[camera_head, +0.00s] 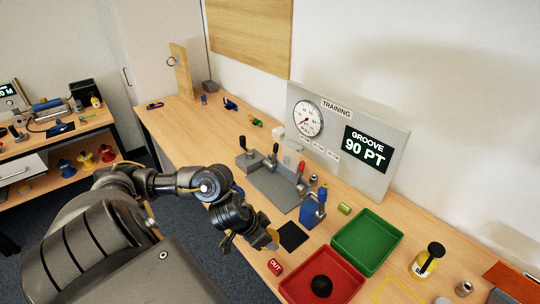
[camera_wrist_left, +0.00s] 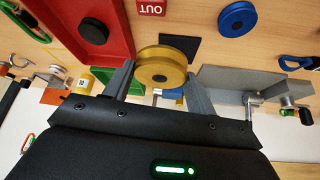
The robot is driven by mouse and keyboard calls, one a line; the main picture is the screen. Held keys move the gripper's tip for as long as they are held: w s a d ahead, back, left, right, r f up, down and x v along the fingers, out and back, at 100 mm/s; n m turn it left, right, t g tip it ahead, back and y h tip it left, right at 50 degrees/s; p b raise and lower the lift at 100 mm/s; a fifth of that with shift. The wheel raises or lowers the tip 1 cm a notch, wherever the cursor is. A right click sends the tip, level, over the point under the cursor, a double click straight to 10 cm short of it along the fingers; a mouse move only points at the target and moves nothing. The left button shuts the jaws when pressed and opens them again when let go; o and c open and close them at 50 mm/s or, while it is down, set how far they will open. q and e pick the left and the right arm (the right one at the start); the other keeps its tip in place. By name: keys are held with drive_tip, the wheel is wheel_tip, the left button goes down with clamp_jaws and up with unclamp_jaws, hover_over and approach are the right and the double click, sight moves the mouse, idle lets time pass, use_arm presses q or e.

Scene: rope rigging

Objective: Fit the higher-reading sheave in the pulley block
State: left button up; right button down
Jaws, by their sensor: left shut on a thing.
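My left gripper (camera_head: 262,242) is shut on a gold sheave (camera_wrist_left: 166,64), which it holds by the rim between its two fingers in the left wrist view. In the head view the sheave (camera_head: 273,235) is mostly hidden by the gripper, beside a black pad (camera_head: 293,237). A blue sheave (camera_wrist_left: 238,19) lies on the bench in the wrist view. A grey fixture (camera_head: 270,184) with upright posts and black-knobbed handles stands behind the gripper; I cannot tell which part is the pulley block. My right gripper is not in view.
A red tray (camera_head: 347,266) holding a black round thing (camera_head: 321,286) stands beside the red OUT label (camera_head: 276,267). A green tray (camera_head: 392,240) is behind it. A blue device (camera_head: 312,211) stands near the pad. A yellow bottle (camera_head: 428,262) is at right.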

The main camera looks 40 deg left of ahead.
use_arm(q)
drive_tip(key=shift+s+r, duration=0.15)
drive_tip(key=shift+s, duration=0.1)
drive_tip(key=shift+s+d, duration=0.1)
drive_tip(key=shift+s, duration=0.05)
drive_tip(key=shift+w+d+b, duration=0.25)
drive_tip(key=shift+d+b, duration=0.1)
drive_tip(key=w+d+m+g+h+b, duration=0.1)
drive_tip(key=w+d+m+b, duration=0.2)
drive_tip(key=d+b, duration=0.3)
drive_tip(key=w+d+m+g+h+b, duration=0.1)
drive_tip(key=w+d+m+h+b, duration=0.1)
drive_tip(key=d+b, duration=0.4)
drive_tip(key=w+m+b, duration=0.1)
drive_tip(key=m, duration=0.1)
drive_tip(key=shift+w+f+m+b, duration=0.2)
drive_tip(key=shift+w+m+b, duration=0.1)
drive_tip(key=shift+w+b, duration=0.05)
drive_tip(key=shift+d, duration=0.2)
